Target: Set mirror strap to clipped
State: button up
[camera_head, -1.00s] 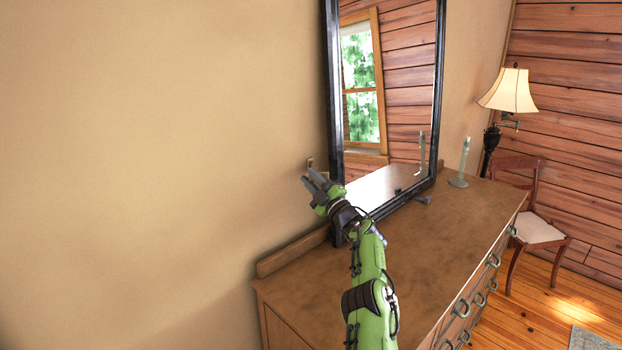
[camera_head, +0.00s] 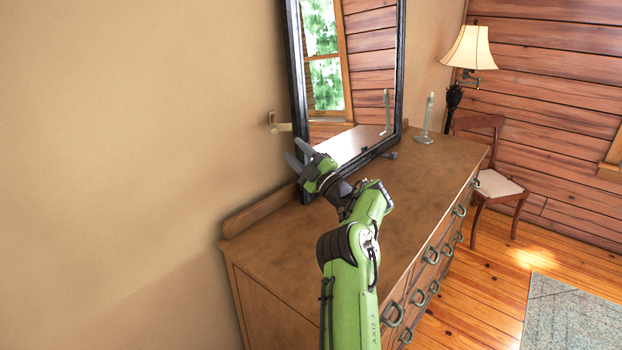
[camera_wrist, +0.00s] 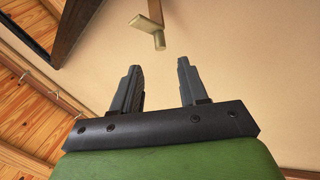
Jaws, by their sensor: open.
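The black-framed mirror (camera_head: 299,85) stands upright on the dresser. Whether the strap's end touches the frame I cannot tell. My gripper (camera_head: 296,153) is open and empty, just below the strap in the head view and apart from it. Both fingers show in the wrist view (camera_wrist: 158,68), with a gap between them.
The wooden dresser (camera_head: 400,172) lies under my arm, its top mostly bare. A candle in a glass holder (camera_head: 427,122) stands to the right of the mirror. A lamp (camera_head: 468,48) and a chair (camera_head: 497,186) are beyond. The plain wall (camera_head: 130,130) at left is clear.

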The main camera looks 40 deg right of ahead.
jog(key=b+v, duration=0.5)
jog(key=b, duration=0.3)
jog(key=shift+s+f+b, duration=0.15)
jog(key=shift+s+b, duration=0.15)
